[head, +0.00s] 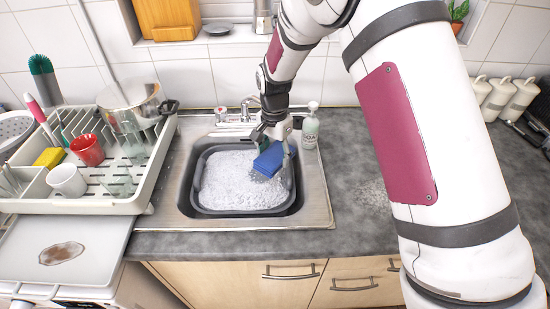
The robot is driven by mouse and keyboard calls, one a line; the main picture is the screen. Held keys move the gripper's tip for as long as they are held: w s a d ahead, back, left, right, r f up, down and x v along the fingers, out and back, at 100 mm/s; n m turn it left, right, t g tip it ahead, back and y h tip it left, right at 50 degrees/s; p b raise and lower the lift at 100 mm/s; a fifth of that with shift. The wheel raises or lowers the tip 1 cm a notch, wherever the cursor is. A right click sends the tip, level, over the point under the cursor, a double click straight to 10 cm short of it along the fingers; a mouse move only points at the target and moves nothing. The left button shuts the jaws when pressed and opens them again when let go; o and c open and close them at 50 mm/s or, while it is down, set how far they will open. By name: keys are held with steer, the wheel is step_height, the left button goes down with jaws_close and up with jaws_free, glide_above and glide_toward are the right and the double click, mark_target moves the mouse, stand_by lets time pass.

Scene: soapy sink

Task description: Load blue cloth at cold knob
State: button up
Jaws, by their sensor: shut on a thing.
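A folded blue cloth (269,160) is held in my gripper (273,148), low over the right back part of the basin in the sink. My gripper is shut on the cloth, with grey fingers showing on both sides of it. The cloth hangs over the foam, and I cannot tell whether its lower edge touches the suds. The tap (248,106) stands behind the sink. A tap knob with a red mark (221,114) is left of the tap. The cold knob is not visible; my arm covers the area right of the tap.
A dark basin (197,183) full of foam sits in the steel sink (318,200). A soap bottle (310,128) stands close to the right of my gripper. A dish rack (137,203) with mugs, a pot and a yellow sponge is on the left. The counter (350,225) front right is clear.

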mark_target(277, 163)
steer(key=w+f+b, duration=0.1)
steer(key=w+b, duration=0.4)
steer(key=w, duration=0.2)
steer(key=shift+a+f, duration=0.2)
steer(key=shift+a, duration=0.05)
steer(key=shift+s, duration=0.1)
stand_by(0.4)
steer(key=shift+s+d+r+p, duration=0.1)
steer(key=shift+s+p, duration=0.9)
steer(key=shift+s, duration=0.35)
steer(key=shift+s+d+p, duration=0.1)
steer(key=shift+s+p, duration=0.85)
steer(key=shift+s, duration=0.35)
steer(key=shift+s+p, duration=0.85)
steer(key=shift+s, duration=0.5)
steer(key=shift+s+d+r+p, duration=0.15)
steer(key=shift+s+r+p, duration=0.85)
steer(key=shift+s, duration=0.3)
steer(key=shift+s+d+r+p, duration=0.1)
steer(key=shift+s+r+p, duration=0.9)
steer(key=shift+s, duration=0.25)
steer(key=shift+w+f, duration=0.1)
